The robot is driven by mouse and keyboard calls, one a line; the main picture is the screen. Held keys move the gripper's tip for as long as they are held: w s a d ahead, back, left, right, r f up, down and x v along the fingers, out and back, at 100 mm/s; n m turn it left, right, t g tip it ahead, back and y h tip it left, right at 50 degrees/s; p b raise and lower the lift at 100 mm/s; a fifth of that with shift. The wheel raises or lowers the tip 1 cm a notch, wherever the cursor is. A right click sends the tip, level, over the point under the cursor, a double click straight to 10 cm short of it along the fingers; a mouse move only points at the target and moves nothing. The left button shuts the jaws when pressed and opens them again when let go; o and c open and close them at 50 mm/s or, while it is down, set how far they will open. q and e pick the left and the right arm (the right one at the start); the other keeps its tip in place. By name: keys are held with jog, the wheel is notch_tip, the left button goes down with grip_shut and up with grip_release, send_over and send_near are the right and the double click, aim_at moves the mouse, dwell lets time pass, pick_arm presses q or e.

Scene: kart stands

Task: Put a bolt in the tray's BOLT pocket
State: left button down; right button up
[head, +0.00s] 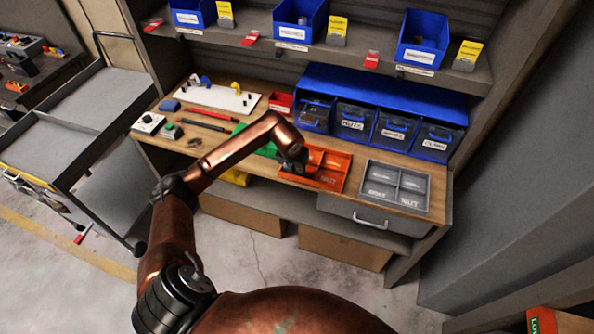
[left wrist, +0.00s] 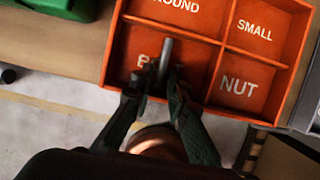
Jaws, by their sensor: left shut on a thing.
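The orange tray (head: 334,181) lies on the workbench. It also shows in the left wrist view (left wrist: 212,40), with pockets marked ROUND, SMALL and NUT, and one whose label starting with B is partly covered. My left gripper (head: 296,164) is over the left part of this tray. In the left wrist view my left gripper (left wrist: 158,84) is shut on a grey metal bolt (left wrist: 166,56), in front of the B pocket. The bolt's height above the pocket floor cannot be told. My right gripper is not in view.
A grey divided tray (head: 397,186) stands to the right of the orange one. Blue bins (head: 352,122) line the back. A green tray (head: 268,149) lies to the left. The shelf above holds more blue bins (head: 299,20).

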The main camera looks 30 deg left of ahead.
pick_arm(q)
jog(key=c, duration=2.3)
grip_release()
jog(key=shift+f, duration=0.2)
jog(key=shift+c, duration=0.2)
jog(key=o, duration=0.5)
jog(key=shift+c, duration=0.2)
jog(key=shift+r, duration=0.1)
jog(key=shift+s+r, duration=0.1)
jog(key=shift+r, duration=0.5)
jog(key=v, duration=1.1)
jog(key=shift+s+d, duration=0.1)
jog(key=shift+s, duration=0.05)
